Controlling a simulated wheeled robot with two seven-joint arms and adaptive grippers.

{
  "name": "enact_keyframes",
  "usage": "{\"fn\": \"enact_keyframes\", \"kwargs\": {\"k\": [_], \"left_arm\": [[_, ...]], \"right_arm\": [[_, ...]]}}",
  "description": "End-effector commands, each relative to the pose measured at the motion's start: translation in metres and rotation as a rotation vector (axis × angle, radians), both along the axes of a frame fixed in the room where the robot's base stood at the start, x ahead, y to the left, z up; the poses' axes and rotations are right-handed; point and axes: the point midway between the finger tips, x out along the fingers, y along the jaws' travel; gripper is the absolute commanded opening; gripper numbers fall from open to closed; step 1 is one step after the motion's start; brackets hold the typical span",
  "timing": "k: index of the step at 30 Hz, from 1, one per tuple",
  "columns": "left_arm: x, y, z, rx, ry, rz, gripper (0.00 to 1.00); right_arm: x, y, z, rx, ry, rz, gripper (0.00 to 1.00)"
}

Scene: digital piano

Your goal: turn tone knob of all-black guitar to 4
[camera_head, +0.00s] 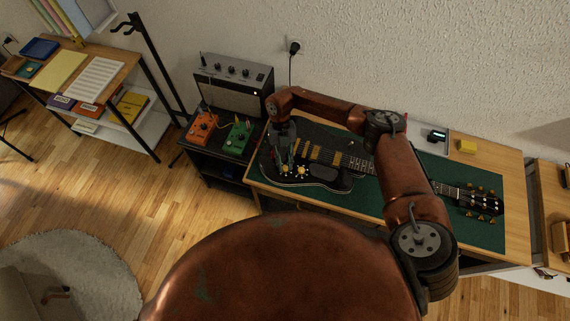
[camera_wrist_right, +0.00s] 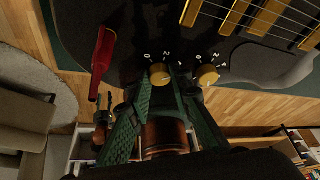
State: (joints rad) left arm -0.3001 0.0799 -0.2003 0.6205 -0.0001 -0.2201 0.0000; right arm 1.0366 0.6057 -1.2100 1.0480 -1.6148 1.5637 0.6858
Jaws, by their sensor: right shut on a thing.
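The all-black guitar (camera_head: 330,177) with gold hardware lies face up on a green mat, its neck to the right. My right gripper (camera_head: 284,160) reaches down over its body at the left end. In the right wrist view, the gripper's fingertips (camera_wrist_right: 161,80) are shut on a gold knob (camera_wrist_right: 160,72), with digits 0 and 2 beside it. A second gold knob (camera_wrist_right: 207,75) with its own digits sits just right of it, outside the fingers. I cannot read the exact setting or a tone label.
The green mat (camera_head: 480,234) covers much of the wooden table. An amplifier (camera_head: 232,85), an orange pedal (camera_head: 202,126) and a green pedal (camera_head: 238,136) stand left of the guitar. A yellow block (camera_head: 466,146) sits behind the neck. A red object (camera_wrist_right: 102,60) shows left of the fingers.

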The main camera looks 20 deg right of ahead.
Motion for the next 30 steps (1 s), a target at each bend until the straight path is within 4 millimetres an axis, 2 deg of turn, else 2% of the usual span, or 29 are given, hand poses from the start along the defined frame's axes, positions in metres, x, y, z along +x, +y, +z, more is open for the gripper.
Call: {"fn": "enact_keyframes", "kwargs": {"k": [9, 23, 24, 30], "left_arm": [[-0.0012, 0.0001, -0.0082, 0.0, 0.002, 0.0, 0.4], [-0.0014, 0.0002, -0.0085, 0.0, 0.002, 0.0, 0.4], [-0.0013, 0.0003, -0.0085, 0.0, 0.002, 0.0, 0.4], [-0.0013, 0.0003, -0.0086, 0.0, 0.003, 0.0, 0.4]], "right_arm": [[0.0003, 0.0019, 0.0008, 0.001, 0.0, 0.097, 0.0], [0.0004, 0.0021, 0.0014, 0.002, -0.001, 0.109, 0.0], [0.0004, 0.0021, 0.0014, 0.002, -0.001, 0.109, 0.21], [0.0002, 0.0018, 0.0009, 0.001, -0.001, 0.108, 0.34]]}}
